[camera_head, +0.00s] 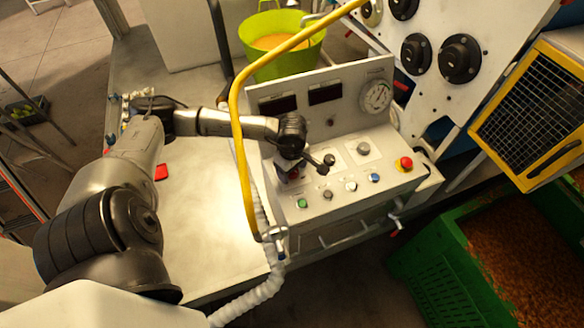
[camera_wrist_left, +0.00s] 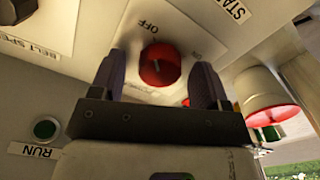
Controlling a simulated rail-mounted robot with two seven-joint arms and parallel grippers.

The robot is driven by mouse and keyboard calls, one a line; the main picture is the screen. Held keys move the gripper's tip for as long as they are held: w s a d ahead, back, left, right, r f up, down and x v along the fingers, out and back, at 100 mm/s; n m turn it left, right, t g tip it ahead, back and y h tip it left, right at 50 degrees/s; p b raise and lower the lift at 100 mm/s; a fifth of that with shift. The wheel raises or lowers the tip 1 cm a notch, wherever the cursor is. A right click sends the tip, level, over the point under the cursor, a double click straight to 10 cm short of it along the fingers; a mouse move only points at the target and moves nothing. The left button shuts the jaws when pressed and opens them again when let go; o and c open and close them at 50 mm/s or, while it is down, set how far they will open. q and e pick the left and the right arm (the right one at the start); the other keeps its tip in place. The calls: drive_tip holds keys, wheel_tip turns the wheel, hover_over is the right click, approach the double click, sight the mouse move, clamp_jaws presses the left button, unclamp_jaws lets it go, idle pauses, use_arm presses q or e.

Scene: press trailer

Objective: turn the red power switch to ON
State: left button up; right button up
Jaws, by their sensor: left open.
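The red power switch (camera_wrist_left: 160,65) is a round knob on a pale panel in the left wrist view. An OFF label (camera_wrist_left: 149,25) is printed beside it, and a fainter label lies to its right, too dim to read surely. My left gripper (camera_head: 303,168) is over the left part of the control panel (camera_head: 330,203). In the wrist view its two dark fingers are open, one on each side of the red knob. I cannot tell whether they touch it. In the head view the gripper mostly hides the switch. My right gripper is not in view.
A red mushroom button (camera_head: 404,163) and several small buttons sit on the panel. A gauge (camera_head: 376,96) stands behind. A yellow pipe (camera_head: 236,130) curves up left of the panel. A green bucket (camera_head: 284,45) is behind, and a green crate (camera_head: 440,265) stands at lower right.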

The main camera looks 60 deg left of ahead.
use_arm(q)
drive_tip(key=c, duration=0.9)
drive_tip(key=shift+f+m+b, duration=0.1)
drive_tip(key=shift+m+b, duration=0.2)
drive_tip(key=shift+b, duration=0.25)
drive_tip(key=m+b, duration=0.8)
drive_tip(key=b, duration=0.1)
drive_tip(key=shift+f+b, duration=0.1)
drive_tip(key=shift+b, duration=0.3)
drive_tip(key=m+b, duration=0.4)
drive_tip(key=m, duration=0.1)
drive_tip(key=shift+m, duration=0.4)
drive_tip(key=shift+r+m+b, duration=0.25)
drive_tip(key=shift+m+b, duration=0.8)
drive_tip(key=shift+m, duration=0.75)
drive_tip(key=o, duration=0.9)
